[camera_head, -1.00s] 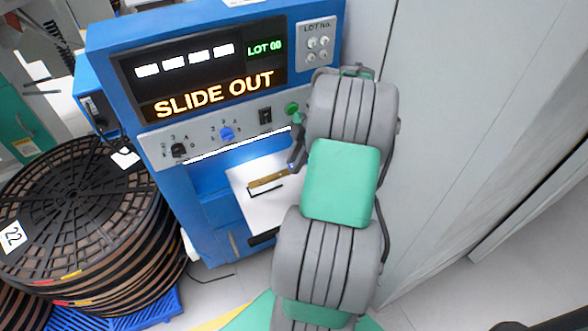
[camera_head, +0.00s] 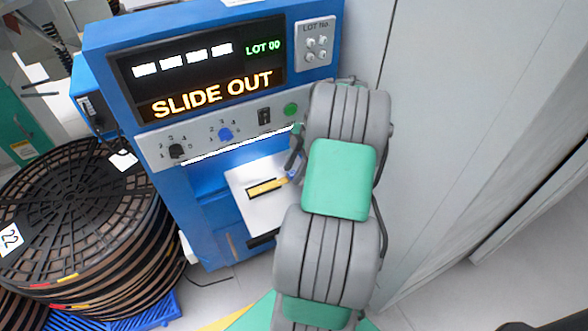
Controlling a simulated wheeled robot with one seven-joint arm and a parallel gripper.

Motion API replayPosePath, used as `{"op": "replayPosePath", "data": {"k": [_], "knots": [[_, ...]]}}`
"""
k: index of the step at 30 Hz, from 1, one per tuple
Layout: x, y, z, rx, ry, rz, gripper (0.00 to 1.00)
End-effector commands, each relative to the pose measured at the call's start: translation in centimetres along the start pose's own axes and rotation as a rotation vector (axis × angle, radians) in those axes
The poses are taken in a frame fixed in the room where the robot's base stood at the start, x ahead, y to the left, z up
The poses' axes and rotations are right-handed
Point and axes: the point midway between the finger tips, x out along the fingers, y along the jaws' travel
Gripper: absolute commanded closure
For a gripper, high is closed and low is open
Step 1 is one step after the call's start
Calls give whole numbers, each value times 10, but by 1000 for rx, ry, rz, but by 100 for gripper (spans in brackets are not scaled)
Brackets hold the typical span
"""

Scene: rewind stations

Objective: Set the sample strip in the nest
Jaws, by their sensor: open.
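The sample strip (camera_head: 268,187) is a short yellow bar on the white slide-out tray (camera_head: 262,217) of the blue machine. It lies along the dark slot of the nest (camera_head: 249,194), whose dark edge shows around its left end. Whether it is fully seated is too small to tell. My gripper (camera_head: 292,175) is at the strip's right end, open. Most of it is hidden behind my grey and green arm, and I cannot tell if a finger still touches the strip.
The machine's display (camera_head: 205,70) reads SLIDE OUT and LOT 00, above a panel of knobs with a green button (camera_head: 291,110). Stacked black reels (camera_head: 75,205) stand at left on a blue pallet. A grey cabinet wall (camera_head: 440,120) is close at right.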

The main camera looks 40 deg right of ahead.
Motion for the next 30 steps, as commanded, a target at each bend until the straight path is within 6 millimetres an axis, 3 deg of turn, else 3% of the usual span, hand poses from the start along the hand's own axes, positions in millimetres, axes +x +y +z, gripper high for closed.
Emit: {"op": "replayPosePath", "data": {"k": [7,18,30], "knots": [[-7,0,-1,0,0,1,57],[-73,0,-1,0,0,1,57],[-77,0,-1,0,0,0,57]]}}
